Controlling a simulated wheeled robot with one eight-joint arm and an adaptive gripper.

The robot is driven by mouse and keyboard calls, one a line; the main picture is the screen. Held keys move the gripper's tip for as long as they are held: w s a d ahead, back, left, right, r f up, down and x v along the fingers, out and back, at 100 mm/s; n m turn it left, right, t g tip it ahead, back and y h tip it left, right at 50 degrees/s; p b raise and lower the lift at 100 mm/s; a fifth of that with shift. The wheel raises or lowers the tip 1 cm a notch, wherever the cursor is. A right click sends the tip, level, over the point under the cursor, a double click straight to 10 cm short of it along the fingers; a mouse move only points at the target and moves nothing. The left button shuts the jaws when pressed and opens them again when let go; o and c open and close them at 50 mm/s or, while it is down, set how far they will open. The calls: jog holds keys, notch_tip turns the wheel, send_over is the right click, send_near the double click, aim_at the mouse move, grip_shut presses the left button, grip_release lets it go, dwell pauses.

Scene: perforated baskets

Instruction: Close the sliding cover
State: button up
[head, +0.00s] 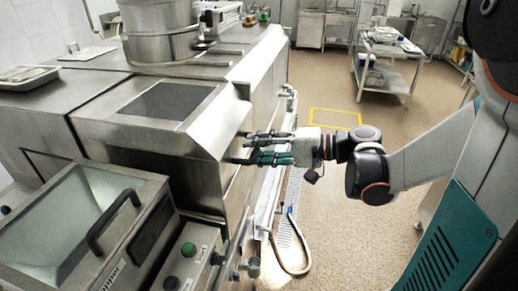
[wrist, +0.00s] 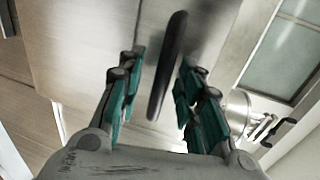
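My gripper (head: 262,147) reaches in from the right in the head view, level with the front of the steel counter unit. In the wrist view its green-padded fingers (wrist: 160,90) are spread open on both sides of a long black handle (wrist: 168,65). Gaps show between the handle and the fingers, so they do not look closed on it. The handle stands in front of a smooth steel panel (wrist: 85,45); whether this panel is the sliding cover I cannot tell. In the head view the fingers hide much of this handle.
A steel appliance with a glossy sloping panel (head: 80,220) and a black handle (head: 112,220) stands at lower left. Large steel pots (head: 160,40) stand at the back. A rail (head: 268,190) and a hose (head: 300,262) lie below my gripper. The floor (head: 335,200) to the right is mostly clear.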

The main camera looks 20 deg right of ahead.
jog(key=v, duration=1.2)
jog(key=shift+f, duration=0.1)
